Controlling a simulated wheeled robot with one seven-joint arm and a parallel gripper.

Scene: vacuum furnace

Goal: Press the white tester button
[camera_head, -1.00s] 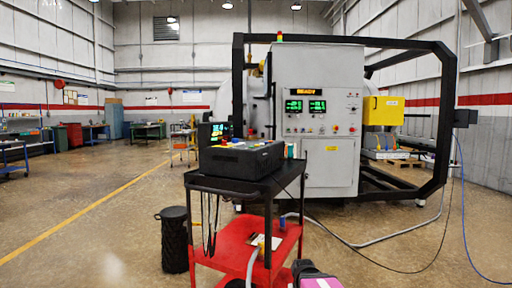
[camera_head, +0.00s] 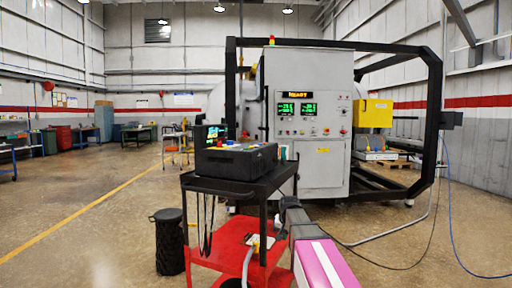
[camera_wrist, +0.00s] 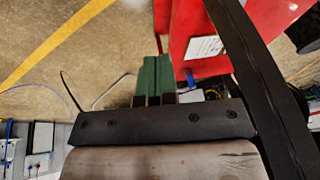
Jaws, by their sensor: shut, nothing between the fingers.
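The tester is a black box (camera_head: 236,160) on the top shelf of a cart, with small coloured controls on its top. I cannot make out which control is the white button. My gripper's green fingers (camera_wrist: 153,70) are together in the wrist view, with nothing between them. In the head view my arm rises from the bottom edge, and its dark end is beside the cart's right side, below the top shelf and apart from the tester. The tester does not show in the wrist view.
The cart has a black top shelf (camera_head: 232,187) and a red lower shelf (camera_head: 222,256). A black bin (camera_head: 169,242) stands left of it. The grey furnace cabinet (camera_head: 309,120) with green displays stands behind, inside a black frame. Cables cross the floor at right.

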